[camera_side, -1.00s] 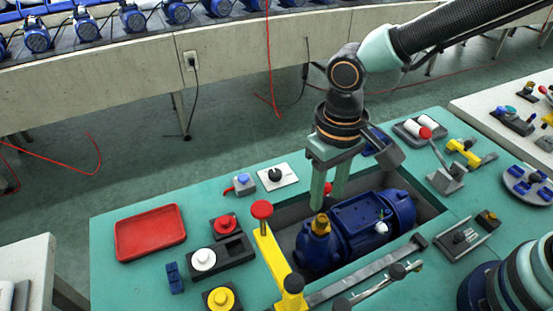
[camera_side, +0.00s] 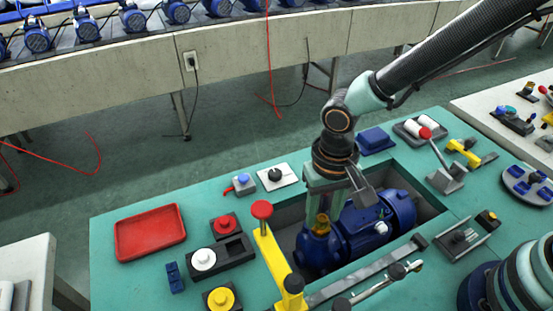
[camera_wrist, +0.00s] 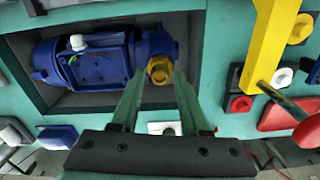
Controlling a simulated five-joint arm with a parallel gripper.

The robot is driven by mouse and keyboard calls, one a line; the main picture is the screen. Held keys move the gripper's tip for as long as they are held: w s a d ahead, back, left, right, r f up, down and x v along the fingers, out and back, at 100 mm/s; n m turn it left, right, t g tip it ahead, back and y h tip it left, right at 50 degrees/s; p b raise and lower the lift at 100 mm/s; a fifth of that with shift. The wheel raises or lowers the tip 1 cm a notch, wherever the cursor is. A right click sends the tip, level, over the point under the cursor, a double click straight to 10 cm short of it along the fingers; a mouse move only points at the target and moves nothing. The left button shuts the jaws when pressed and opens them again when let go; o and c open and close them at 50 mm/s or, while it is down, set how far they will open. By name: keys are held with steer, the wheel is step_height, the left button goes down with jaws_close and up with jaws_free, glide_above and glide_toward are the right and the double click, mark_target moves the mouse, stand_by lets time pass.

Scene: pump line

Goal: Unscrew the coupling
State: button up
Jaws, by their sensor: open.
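The blue pump (camera_side: 365,225) lies in a recess of the green bench. The brass coupling (camera_side: 321,224) stands on the left end of the pump. My gripper (camera_side: 322,208) points down at the coupling, its fingers around or just above it in the side view. In the wrist view the coupling (camera_wrist: 160,70) shows at the far end of the two green fingers (camera_wrist: 158,82), near their tips. The fingers are apart. I cannot tell whether they touch the coupling.
A yellow lever with a red knob (camera_side: 262,210) stands just left of the pump. A red tray (camera_side: 150,233) lies at the left. Red, white and yellow buttons (camera_side: 203,259) sit between them. A grey bar (camera_side: 365,277) runs along the recess's front edge.

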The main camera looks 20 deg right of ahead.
steer(key=shift+f, duration=0.35)
stand_by(0.3)
jaws_close()
